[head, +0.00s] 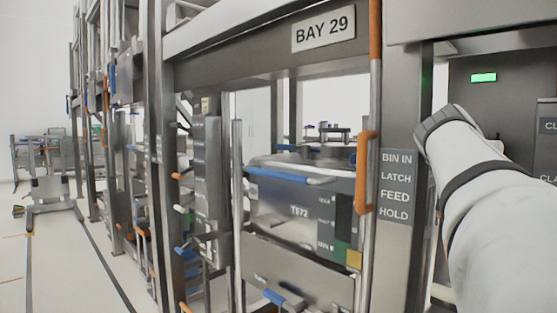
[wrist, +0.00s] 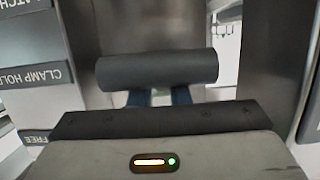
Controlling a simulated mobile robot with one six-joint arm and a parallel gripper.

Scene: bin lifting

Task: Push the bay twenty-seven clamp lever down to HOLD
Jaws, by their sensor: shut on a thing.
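In the wrist view a dark grey cylindrical lever grip (wrist: 158,68) lies crosswise just beyond the dark edge of my gripper (wrist: 157,98). My gripper is shut on this grip; the fingertips are mostly hidden. A sign reading CLAMP HOLD (wrist: 35,76), upside down in this picture, stands to the left, roughly level with the grip. A sign ending in FREE (wrist: 36,135) is lower in the picture. No bay number shows near this lever. In the head view my arm reaches in at the right, and my gripper and the lever are out of sight.
The head view shows a BAY 29 sign (head: 323,32) on a metal frame with orange handles (head: 364,185) and a bin with a blue handle (head: 285,175). A post label (head: 396,187) lists BIN IN, LATCH, FEED, HOLD. Clear floor (head: 70,265) lies at the left.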

